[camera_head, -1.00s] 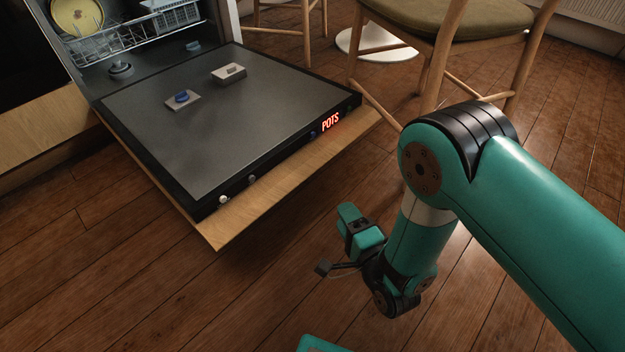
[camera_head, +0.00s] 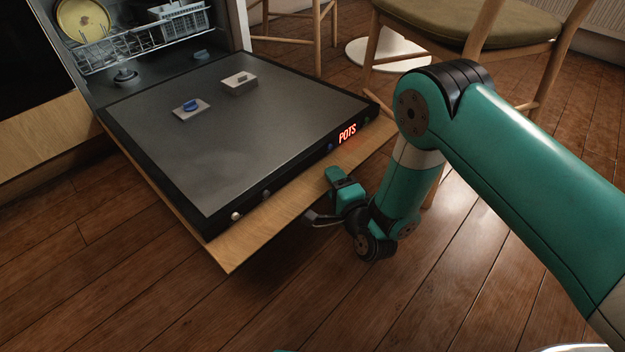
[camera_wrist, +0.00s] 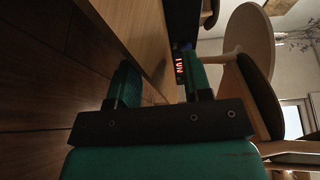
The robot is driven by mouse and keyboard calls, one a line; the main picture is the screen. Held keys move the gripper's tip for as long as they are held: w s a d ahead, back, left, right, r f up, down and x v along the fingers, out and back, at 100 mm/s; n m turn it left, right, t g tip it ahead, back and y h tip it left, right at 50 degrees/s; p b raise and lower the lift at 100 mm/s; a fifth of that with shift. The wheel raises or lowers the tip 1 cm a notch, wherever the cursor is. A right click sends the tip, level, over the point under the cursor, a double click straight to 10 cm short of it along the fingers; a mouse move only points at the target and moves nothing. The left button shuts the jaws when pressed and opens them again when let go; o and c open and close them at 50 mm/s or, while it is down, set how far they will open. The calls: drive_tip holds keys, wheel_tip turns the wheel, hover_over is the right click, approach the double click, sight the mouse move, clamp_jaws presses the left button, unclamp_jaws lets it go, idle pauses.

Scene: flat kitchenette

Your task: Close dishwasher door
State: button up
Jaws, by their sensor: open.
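The dishwasher door (camera_head: 270,130) hangs open, lying about flat, its grey inner face up. Its dark front rim carries a lit red "POTS" display (camera_head: 347,134), and a wooden panel (camera_head: 240,240) sticks out along the underside. My gripper (camera_head: 334,183) is at the panel's outer edge, below the display. In the wrist view my gripper (camera_wrist: 160,84) has its two teal fingers apart, with nothing gripped. The wooden panel (camera_wrist: 142,30) shows just beyond and between the fingers there. I cannot tell whether they touch it.
The dishwasher's inside holds a rack (camera_head: 135,45) with a yellow plate (camera_head: 82,20) and a white basket (camera_head: 180,20). A wooden chair (camera_head: 480,25) stands close behind my arm. Another chair's legs (camera_head: 290,35) are near the door's far side. Wooden floor (camera_head: 120,300) is clear in front.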

drive_tip(key=shift+a, duration=0.25)
drive_tip(key=shift+a, duration=0.1)
drive_tip(key=shift+c, duration=0.6)
clamp_jaws()
drive_tip(key=shift+r, duration=0.1)
